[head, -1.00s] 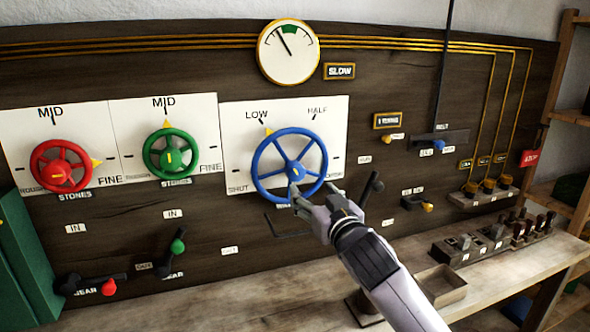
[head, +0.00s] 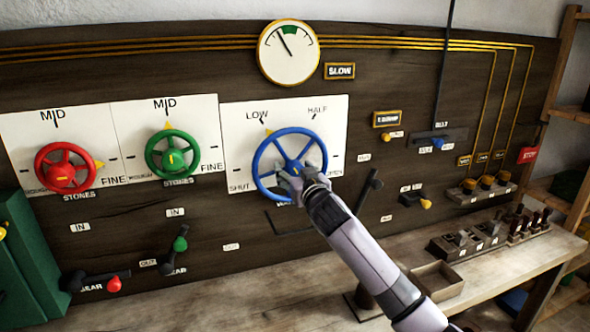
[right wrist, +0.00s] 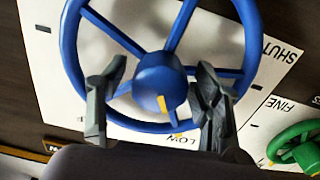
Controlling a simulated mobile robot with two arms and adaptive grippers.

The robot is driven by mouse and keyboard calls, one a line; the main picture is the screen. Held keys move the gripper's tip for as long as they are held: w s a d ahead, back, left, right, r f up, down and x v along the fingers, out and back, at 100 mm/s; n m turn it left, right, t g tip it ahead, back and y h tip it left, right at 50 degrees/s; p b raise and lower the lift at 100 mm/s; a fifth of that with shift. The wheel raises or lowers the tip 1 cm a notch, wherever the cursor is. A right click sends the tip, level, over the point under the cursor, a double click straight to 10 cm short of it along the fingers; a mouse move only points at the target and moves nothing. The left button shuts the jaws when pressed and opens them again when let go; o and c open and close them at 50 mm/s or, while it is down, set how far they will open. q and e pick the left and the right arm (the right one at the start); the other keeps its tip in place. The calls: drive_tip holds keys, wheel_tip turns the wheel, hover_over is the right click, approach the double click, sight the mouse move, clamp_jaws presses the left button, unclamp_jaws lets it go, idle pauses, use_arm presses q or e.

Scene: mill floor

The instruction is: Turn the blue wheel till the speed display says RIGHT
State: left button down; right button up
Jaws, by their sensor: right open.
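The blue wheel (head: 290,165) is on a white plate marked SHUT, LOW and HALF, with its yellow pointer near LOW. The speed display (head: 340,71) reads SLOW, beside a round dial (head: 288,52) whose needle points up and left, just left of the green band. My right gripper (head: 290,181) is at the lower part of the wheel. In the right wrist view the open fingers (right wrist: 158,98) stand on either side of the wheel's hub (right wrist: 160,80); whether they touch it I cannot tell. My left gripper is not in view.
Red (head: 66,168) and green (head: 172,155) wheels are left of the blue one. A black crank handle (head: 372,184) stands close right of my gripper. Below is a wooden bench (head: 480,262) with an open tray (head: 437,284) and switch blocks.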

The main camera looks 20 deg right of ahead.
drive_tip(key=c, duration=1.2)
drive_tip(key=shift+o, duration=0.2)
drive_tip(key=m, duration=0.2)
drive_tip(key=shift+m, duration=0.4)
drive_tip(key=m, duration=0.2)
drive_tip(key=shift+m+p, duration=0.3)
drive_tip(key=m+p, duration=0.1)
drive_tip(key=m, duration=0.2)
drive_tip(key=shift+d+m+p, duration=0.1)
drive_tip(key=shift+m+p, duration=0.9)
drive_tip(key=shift+m, duration=0.6)
